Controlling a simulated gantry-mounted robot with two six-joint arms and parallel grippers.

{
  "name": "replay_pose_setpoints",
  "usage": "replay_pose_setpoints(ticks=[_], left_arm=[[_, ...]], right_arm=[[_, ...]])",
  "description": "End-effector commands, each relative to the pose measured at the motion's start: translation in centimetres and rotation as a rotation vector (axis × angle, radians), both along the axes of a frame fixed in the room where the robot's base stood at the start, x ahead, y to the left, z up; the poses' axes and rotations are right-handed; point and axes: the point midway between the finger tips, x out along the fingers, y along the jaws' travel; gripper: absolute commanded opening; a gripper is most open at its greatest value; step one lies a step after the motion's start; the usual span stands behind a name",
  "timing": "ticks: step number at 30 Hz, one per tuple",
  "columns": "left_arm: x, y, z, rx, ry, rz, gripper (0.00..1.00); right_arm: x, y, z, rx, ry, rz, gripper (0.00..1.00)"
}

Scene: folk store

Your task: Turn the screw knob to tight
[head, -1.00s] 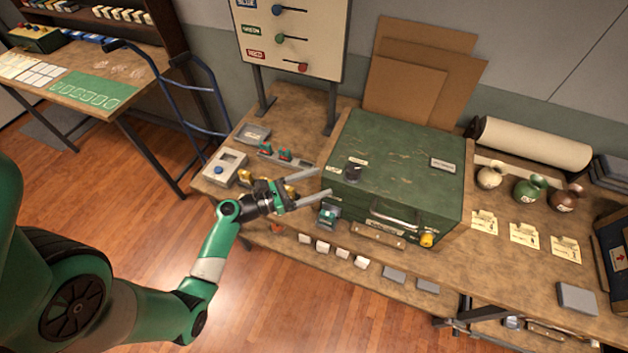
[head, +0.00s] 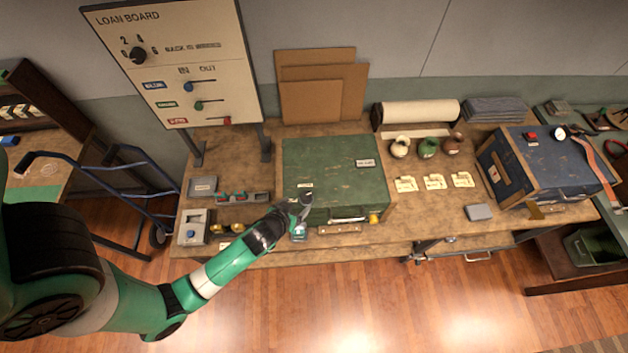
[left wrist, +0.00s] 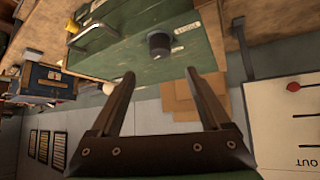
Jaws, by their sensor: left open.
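The black screw knob (left wrist: 158,44) stands on top of the green chest (head: 330,170), beside a small pale label (left wrist: 186,28). In the left wrist view the green chest lid also shows (left wrist: 115,58). My left gripper (head: 303,203) is at the chest's near left corner in the head view, where the arm mostly hides the knob. In the left wrist view my left gripper (left wrist: 160,76) is open and empty, its fingertips spread with the knob beyond them, roughly centred. I see no contact. My right gripper is not in view.
A loan board (head: 180,65) on posts stands behind to the left. Small switch boxes (head: 192,228) sit left of the chest. Vases (head: 428,148), cards and a blue case (head: 535,175) are to the right. Brown panels (head: 320,95) lean behind.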

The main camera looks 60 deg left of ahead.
Motion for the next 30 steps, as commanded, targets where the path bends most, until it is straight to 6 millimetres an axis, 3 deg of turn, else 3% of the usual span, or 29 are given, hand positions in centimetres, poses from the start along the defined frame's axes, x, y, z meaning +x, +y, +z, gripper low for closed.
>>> replay_pose_setpoints(ticks=[8, 21, 30], left_arm=[[0.5, 0.7, -1.1, 0.021, 0.01, -0.006, 0.81], [5.1, 5.0, -7.2, 0.018, 0.009, -0.005, 0.81], [6.0, 5.8, -8.2, 0.018, 0.008, -0.006, 0.81]], right_arm=[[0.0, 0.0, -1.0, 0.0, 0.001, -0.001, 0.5], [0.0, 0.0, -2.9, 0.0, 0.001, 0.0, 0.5], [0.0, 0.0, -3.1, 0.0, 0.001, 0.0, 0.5]])
